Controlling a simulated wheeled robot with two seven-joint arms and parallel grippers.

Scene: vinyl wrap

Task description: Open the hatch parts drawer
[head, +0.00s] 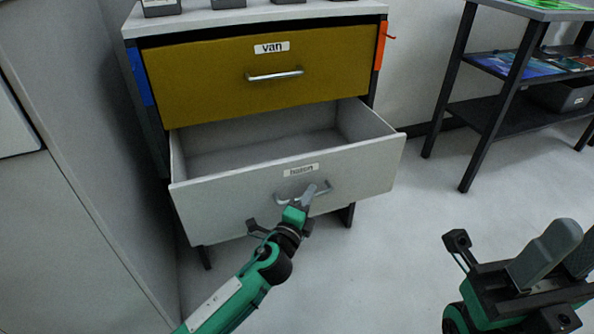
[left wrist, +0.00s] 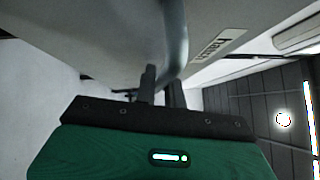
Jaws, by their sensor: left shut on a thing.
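The hatch parts drawer (head: 240,200) is the pale grey lower drawer of the cabinet. It stands pulled well out, and its inside looks empty. Its label is blurred in the head view but shows in the left wrist view (left wrist: 218,45). My left gripper (head: 309,193) is shut on the drawer's bar handle (head: 325,189). The handle also shows between the fingers in the left wrist view (left wrist: 174,45). My right gripper (head: 562,252) is at the lower right, away from the drawer and partly cut off by the frame edge.
The yellow upper drawer (head: 210,78), labelled van, is shut above. Dark-based items stand on the cabinet top (head: 255,14). A dark-framed shelf table (head: 495,110) stands at the right. A grey cabinet side (head: 75,200) rises at the left. The floor (head: 400,250) to the right is clear.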

